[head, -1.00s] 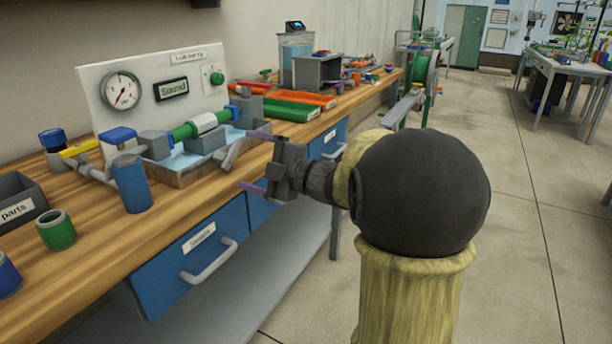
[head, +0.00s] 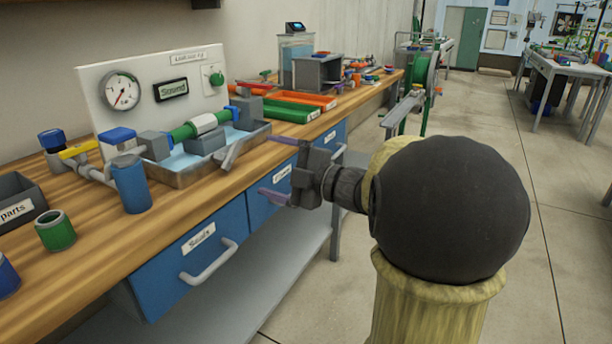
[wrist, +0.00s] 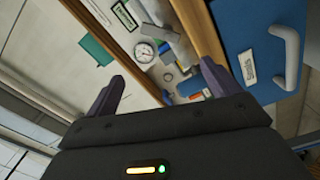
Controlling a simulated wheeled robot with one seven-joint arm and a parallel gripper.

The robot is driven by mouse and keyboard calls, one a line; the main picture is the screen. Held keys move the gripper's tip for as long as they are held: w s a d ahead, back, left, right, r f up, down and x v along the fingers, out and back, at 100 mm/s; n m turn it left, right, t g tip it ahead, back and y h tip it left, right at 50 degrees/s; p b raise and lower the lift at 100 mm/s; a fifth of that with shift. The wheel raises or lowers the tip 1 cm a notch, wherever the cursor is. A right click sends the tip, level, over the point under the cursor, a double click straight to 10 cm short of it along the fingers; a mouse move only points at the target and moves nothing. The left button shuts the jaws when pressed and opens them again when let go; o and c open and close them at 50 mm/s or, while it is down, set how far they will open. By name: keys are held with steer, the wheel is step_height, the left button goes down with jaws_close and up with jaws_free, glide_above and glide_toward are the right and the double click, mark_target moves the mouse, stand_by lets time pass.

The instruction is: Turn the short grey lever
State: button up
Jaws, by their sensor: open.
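The short grey lever (head: 231,153) appears as a slanted grey bar at the front right of the shallow metal tray (head: 187,178) on the bench. A green pipe with a white sleeve (head: 204,123) runs behind it. My gripper (head: 277,168) is open and empty, to the right of the lever and apart from it, by the bench's front edge. Its two purple fingers point left toward the bench. In the wrist view my open gripper (wrist: 162,75) has the bench and gauge between its fingers; I cannot clearly tell the lever there.
A yellow-handled valve (head: 78,149) and a blue cylinder (head: 131,184) stand left of the tray. A white panel with a gauge (head: 120,91) rises behind. Orange and green trays (head: 285,112) lie farther right. A blue drawer (head: 192,262) with a protruding handle is below the bench top.

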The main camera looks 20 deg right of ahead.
steer(key=v, duration=0.7)
stand_by(0.6)
steer(key=shift+b, duration=0.3)
